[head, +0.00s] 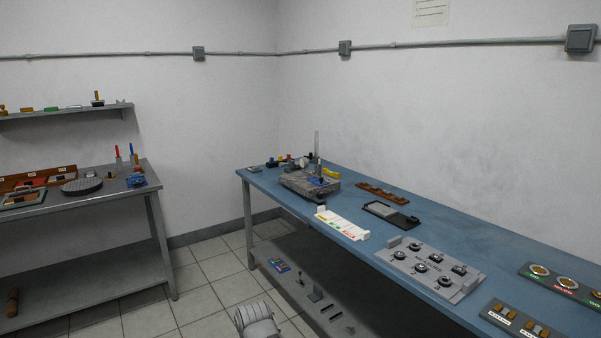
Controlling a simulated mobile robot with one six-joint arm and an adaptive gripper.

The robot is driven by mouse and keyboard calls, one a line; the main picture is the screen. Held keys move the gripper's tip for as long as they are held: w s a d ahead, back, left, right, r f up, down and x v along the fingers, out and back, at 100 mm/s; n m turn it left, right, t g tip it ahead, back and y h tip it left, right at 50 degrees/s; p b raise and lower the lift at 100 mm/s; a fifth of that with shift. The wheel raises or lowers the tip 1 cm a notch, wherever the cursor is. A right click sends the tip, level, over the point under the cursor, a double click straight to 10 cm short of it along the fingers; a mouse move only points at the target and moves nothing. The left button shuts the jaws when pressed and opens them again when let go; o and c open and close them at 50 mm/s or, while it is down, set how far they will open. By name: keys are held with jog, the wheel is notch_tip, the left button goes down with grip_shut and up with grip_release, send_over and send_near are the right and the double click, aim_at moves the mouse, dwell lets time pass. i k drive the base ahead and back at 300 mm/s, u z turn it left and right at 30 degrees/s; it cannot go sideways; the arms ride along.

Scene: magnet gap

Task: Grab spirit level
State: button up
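I cannot pick out the spirit level with certainty. Small items that are too small to identify lie on the wall shelf (60,113) at the left, among them a green one (51,109) and a yellow one (27,110). Several more small coloured items, including a yellow one (304,172), stand at the far end of the blue table (470,236). My gripper is not in view. A grey ribbed rounded part at the bottom edge may be mine.
A grey metal bench (110,196) at the left holds trays, a dark round plate (82,186) and upright tools. The blue table also carries a stone-like block (309,184), a white rack (342,223) and a grey knobbed panel (431,265). Tiled floor (205,265) lies open between them.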

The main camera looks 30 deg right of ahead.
aim_at(326, 171)
jog(key=i, duration=1.45)
jog(key=z, duration=0.9)
jog(key=i, duration=0.45)
jog(key=z, duration=0.25)
jog(key=k, duration=0.95)
jog(key=z, duration=0.15)
jog(key=i, duration=0.65)
